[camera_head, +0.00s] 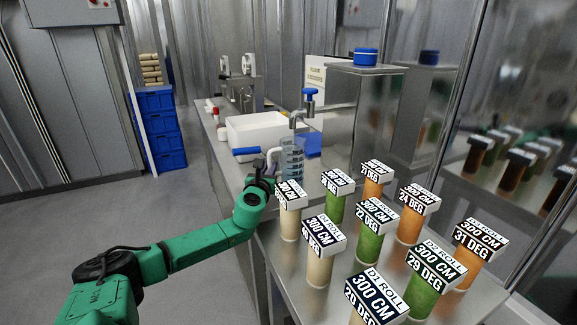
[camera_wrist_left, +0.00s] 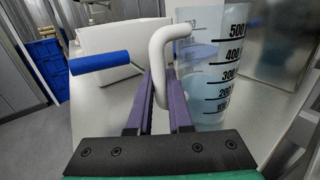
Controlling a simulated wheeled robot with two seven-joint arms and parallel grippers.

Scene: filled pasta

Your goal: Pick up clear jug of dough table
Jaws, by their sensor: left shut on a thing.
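The clear jug (camera_head: 292,160) with dark measuring marks stands upright on the metal table (camera_head: 232,168), just past the front tubes. It also shows in the left wrist view (camera_wrist_left: 205,60), at the right, with a pale liquid-like tint inside. My right gripper is not in view.
Several labelled tubes of dough (camera_head: 370,218) crowd the table's near right. A white tub (camera_head: 255,132) and a blue-handled tool (camera_head: 247,151) lie behind and left of the jug. A metal tap (camera_head: 312,112) and a steel box (camera_head: 362,105) stand close behind it.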

